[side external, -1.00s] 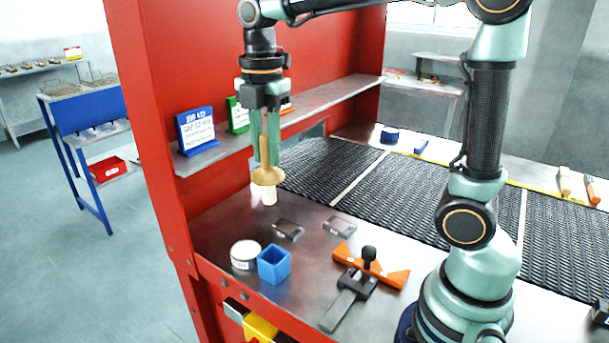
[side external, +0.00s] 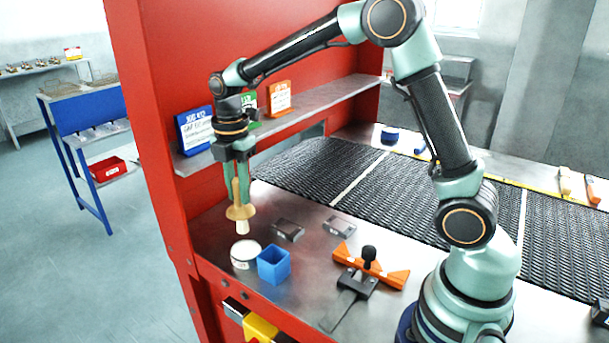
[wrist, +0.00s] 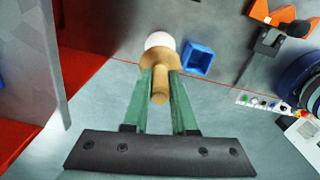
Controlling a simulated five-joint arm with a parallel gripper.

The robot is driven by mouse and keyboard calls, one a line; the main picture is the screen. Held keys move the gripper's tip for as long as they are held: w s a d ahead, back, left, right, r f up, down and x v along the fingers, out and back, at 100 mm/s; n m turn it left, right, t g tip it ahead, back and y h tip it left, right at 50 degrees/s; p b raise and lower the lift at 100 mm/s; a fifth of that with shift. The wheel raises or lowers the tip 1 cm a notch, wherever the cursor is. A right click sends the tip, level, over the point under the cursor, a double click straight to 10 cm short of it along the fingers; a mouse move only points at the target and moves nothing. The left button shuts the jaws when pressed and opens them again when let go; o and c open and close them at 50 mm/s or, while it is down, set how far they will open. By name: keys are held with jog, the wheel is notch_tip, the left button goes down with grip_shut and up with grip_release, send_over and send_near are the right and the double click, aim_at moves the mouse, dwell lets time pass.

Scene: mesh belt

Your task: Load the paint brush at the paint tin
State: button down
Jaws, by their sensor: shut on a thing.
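My gripper (side external: 237,195) is shut on the wooden handle of the paint brush (side external: 240,212). The brush hangs about upright, with its tan collar and white tip pointing down. The paint tin (side external: 245,261) is a short round white tin near the front left edge of the metal bench. In the side view the brush tip is just above and slightly left of the tin's top, seemingly apart from it. In the wrist view the brush handle (wrist: 160,98) is between the green fingers; the white shape beyond the collar may be tin or bristles.
A blue square cup (side external: 273,266) stands close right of the tin. Two small metal blocks (side external: 289,230) lie behind. An orange and black clamp-like tool (side external: 371,266) is farther right. A shelf (side external: 300,119) with sign cards is behind my gripper; a red post (side external: 155,150) is left.

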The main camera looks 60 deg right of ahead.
aim_at(241, 210)
jog(key=shift+f, duration=2.4)
jog(key=shift+f, duration=0.7)
dwell(0.3)
jog(key=shift+r, duration=3.6)
jog(key=shift+s, duration=0.15)
jog(key=shift+s+d+r+m, duration=0.2)
jog(key=shift+s+m, duration=0.3)
jog(key=shift+m, duration=0.6)
jog(key=s+d+m, duration=0.2)
jog(key=s+m, duration=0.8)
jog(key=m, duration=0.7)
jog(key=shift+s+r+m, duration=0.3)
jog(key=shift+r, duration=0.05)
